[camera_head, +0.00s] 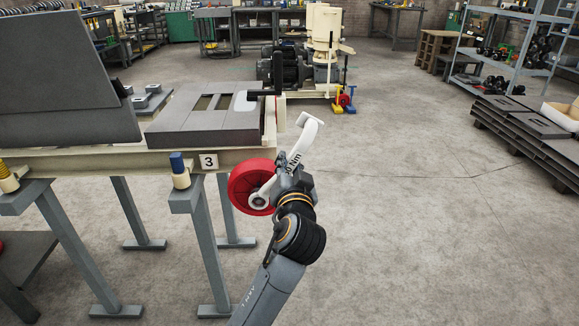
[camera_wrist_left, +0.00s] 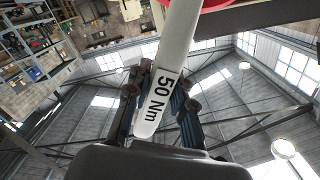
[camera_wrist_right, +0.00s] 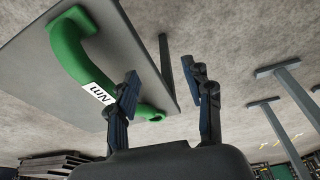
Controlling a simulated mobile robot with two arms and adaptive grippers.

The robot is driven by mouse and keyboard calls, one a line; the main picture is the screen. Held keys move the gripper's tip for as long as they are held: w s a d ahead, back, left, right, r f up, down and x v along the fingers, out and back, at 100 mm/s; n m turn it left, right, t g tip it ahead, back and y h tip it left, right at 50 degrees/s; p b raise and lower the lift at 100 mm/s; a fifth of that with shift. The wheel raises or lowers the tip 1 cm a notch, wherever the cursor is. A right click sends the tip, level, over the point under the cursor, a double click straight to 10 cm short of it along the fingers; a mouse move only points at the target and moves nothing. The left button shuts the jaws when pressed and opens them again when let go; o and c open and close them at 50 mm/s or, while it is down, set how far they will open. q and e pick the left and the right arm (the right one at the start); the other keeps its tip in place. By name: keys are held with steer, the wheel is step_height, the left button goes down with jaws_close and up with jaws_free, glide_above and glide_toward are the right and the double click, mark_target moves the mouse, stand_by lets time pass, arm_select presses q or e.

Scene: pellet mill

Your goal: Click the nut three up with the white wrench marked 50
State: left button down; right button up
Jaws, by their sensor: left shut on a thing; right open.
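The white wrench (camera_head: 303,140) is held by my left gripper (camera_head: 292,177) in the head view. Its ring end (camera_head: 258,200) lies over the hub of the red wheel (camera_head: 240,180), below and right of the plate marked 3 (camera_head: 208,162). The ring hides the nut there, and I cannot tell how fully it is seated. In the left wrist view, the handle (camera_wrist_left: 165,70) reads 50 Nm and runs between the fingers. My right gripper (camera_wrist_right: 161,76) is open and empty. A green wrench (camera_wrist_right: 72,55) with an Nm label lies beside its left finger.
The cream machine frame (camera_head: 120,160) on grey legs stands at the left, with a grey slab (camera_head: 205,125) on top. A pellet mill (camera_head: 320,60) and blue and yellow stands (camera_head: 342,100) are behind. Grey pallets (camera_head: 530,135) are at the right. The middle floor is clear.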

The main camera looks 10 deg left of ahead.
arm_select(q)
steer(key=shift+r, duration=0.1)
arm_select(e)
steer(key=shift+s+f, duration=0.15)
steer(key=shift+f, duration=0.1)
arm_select(q)
steer(key=shift+w, duration=0.1)
arm_select(e)
steer(key=shift+r, duration=0.1)
arm_select(q)
steer(key=shift+w, duration=0.15)
steer(key=shift+w+a, duration=0.1)
steer(key=shift+w, duration=0.05)
steer(key=shift+w+a, duration=0.1)
steer(key=shift+w, duration=0.4)
